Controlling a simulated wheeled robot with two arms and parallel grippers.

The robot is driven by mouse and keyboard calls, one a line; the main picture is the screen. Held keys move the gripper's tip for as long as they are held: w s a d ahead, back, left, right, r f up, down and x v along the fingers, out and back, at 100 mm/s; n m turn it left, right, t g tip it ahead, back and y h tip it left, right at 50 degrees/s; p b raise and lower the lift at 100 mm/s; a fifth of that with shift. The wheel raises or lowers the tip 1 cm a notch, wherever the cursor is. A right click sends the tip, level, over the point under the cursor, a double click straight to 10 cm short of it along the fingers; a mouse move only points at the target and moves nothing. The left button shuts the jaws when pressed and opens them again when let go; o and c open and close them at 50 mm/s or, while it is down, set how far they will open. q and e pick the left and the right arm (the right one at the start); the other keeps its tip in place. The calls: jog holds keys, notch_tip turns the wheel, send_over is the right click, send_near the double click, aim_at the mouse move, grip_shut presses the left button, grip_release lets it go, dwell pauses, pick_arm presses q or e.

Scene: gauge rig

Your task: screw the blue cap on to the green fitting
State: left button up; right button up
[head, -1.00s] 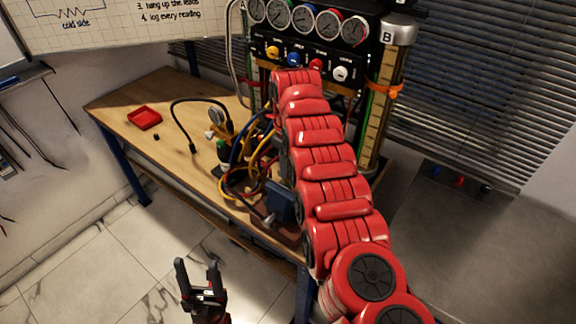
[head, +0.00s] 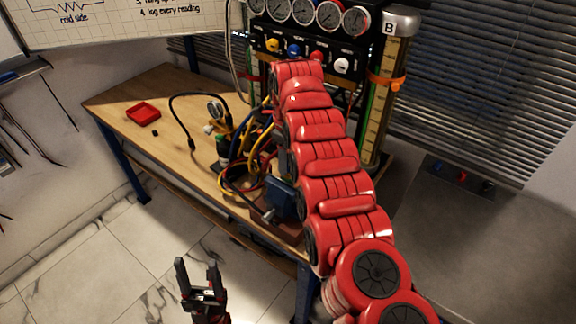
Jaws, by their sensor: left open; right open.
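A small green piece (head: 222,143) stands below a round gauge (head: 215,109) on the bench, among hoses; it may be the green fitting. A round blue piece (head: 293,48) sits on the black panel between yellow and red ones; I cannot tell whether it is the blue cap. My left gripper (head: 197,266) is open and empty, low in front of the bench, well apart from both. My red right arm reaches up across the bench towards the panel. Its gripper is hidden behind the arm, and so is part of the rig.
The wooden bench (head: 165,112) carries a red tray (head: 143,113) at the left, black, blue and yellow hoses, and a blue vise-like block (head: 281,199) near the front edge. A tall cylinder (head: 391,85) marked B stands right of the panel. Bare floor lies before the bench.

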jog(key=shift+n, duration=0.6)
jog(key=n+b, duration=0.2)
jog(key=n, duration=0.1)
jog(key=shift+f, duration=0.1)
jog(key=shift+n, duration=1)
jog(key=shift+n+b, duration=0.3)
jog(key=shift+n, duration=0.1)
jog(key=n, duration=0.5)
jog(key=shift+n, duration=1.6)
jog(key=n, duration=0.4)
jog(key=shift+r, duration=0.25)
jog(key=shift+f+n, duration=0.1)
jog(key=shift+n, duration=0.5)
grip_shut()
